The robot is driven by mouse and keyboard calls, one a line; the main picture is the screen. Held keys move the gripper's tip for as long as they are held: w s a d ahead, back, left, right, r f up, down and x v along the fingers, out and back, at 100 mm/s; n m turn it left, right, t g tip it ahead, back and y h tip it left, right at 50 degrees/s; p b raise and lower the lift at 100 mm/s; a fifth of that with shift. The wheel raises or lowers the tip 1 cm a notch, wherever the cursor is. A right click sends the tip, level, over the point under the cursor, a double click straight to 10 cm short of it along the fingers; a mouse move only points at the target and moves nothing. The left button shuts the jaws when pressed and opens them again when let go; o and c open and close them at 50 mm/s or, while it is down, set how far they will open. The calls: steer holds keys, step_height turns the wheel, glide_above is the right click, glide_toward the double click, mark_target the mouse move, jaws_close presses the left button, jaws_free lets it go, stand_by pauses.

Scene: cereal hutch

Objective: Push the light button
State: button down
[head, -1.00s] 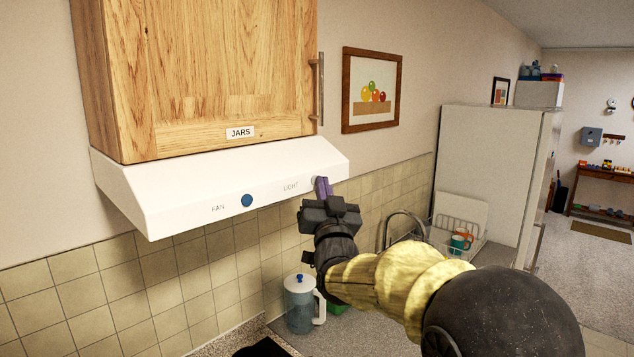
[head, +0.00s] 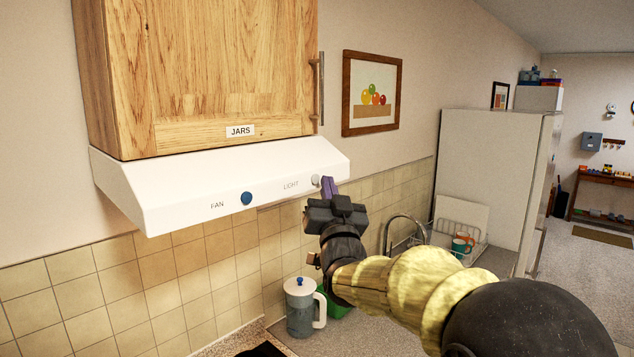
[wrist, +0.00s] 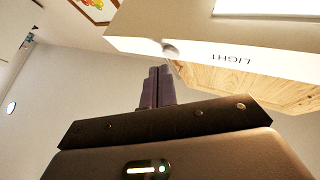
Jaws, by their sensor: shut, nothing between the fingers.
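The white range hood (head: 180,190) hangs under the wooden cabinet. Its light button (head: 316,181) is a small grey round knob right of the word LIGHT. It also shows in the wrist view (wrist: 170,49), just beyond my fingertips. My gripper (head: 328,187) is shut and empty, its purple fingers pointing up beside the button's right side. In the wrist view the fingers (wrist: 157,86) end close to the button; I cannot tell if they touch it. A bright white panel (wrist: 268,6) shows on the hood's underside, and the tiles below the hood look warmly lit.
A blue fan button (head: 246,199) sits left on the same hood front. The JARS cabinet (head: 215,70) is above. A lidded pitcher (head: 300,308) stands on the counter below, and a dish rack (head: 462,228) is to the right. Open air lies right of the hood.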

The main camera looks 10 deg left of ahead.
steer(key=s+d+b, duration=0.3)
steer(key=d+b, duration=0.1)
steer(key=shift+s+d+b, duration=0.3)
steer(key=shift+s+b, duration=0.05)
steer(key=s+d+f+g+h, duration=0.1)
steer(key=d+f+g, duration=0.2)
steer(key=f, duration=0.6)
steer(key=s+d+f+g+h, duration=0.2)
steer(key=d+f+g, duration=0.15)
steer(key=f, duration=0.55)
steer(key=s+d+f+g+h, duration=0.15)
steer(key=f+g, duration=0.25)
steer(key=f, duration=0.5)
steer(key=s+d+f+g, duration=0.4)
steer(key=s+f, duration=0.4)
steer(key=s, duration=0.2)
steer(key=s+d+f+g+h, duration=0.1)
steer(key=s+d+f+g, duration=0.3)
steer(key=s+f, duration=0.5)
steer(key=shift+s+g, duration=0.55)
steer(key=shift+g, duration=0.3)
